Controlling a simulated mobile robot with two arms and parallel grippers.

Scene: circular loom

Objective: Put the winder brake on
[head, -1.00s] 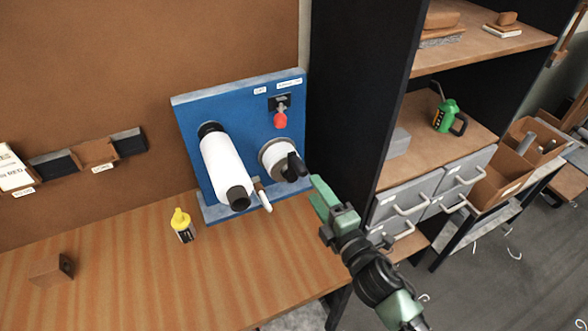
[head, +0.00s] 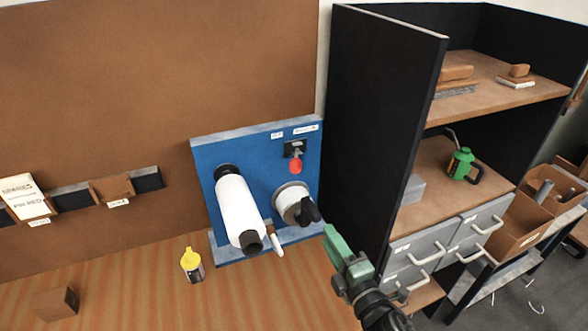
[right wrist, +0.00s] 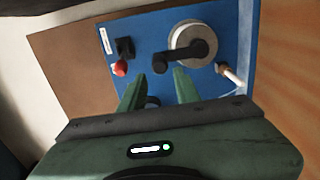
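A blue winder panel (head: 262,160) stands at the back of the bench. It carries a white roll (head: 240,212), a pale round drum (head: 291,203) with a black crank (head: 310,212), a white-handled lever (head: 276,240) and a red-knobbed lever (head: 296,166) on a black mount. I cannot read which is the brake. The red knob hangs low in the head view and also shows in the right wrist view (right wrist: 120,69). My right gripper (head: 331,236) is open and empty, just right of the crank. In the right wrist view its fingers (right wrist: 158,77) stand apart, with the crank grip (right wrist: 155,73) seen between them. My left gripper is out of view.
A yellow-capped bottle (head: 192,264) and a brown block (head: 57,303) stand on the wooden bench (head: 130,290). A black shelf side (head: 380,140) rises close right of the panel. Grey drawers (head: 440,250) are further right. The bench's middle is clear.

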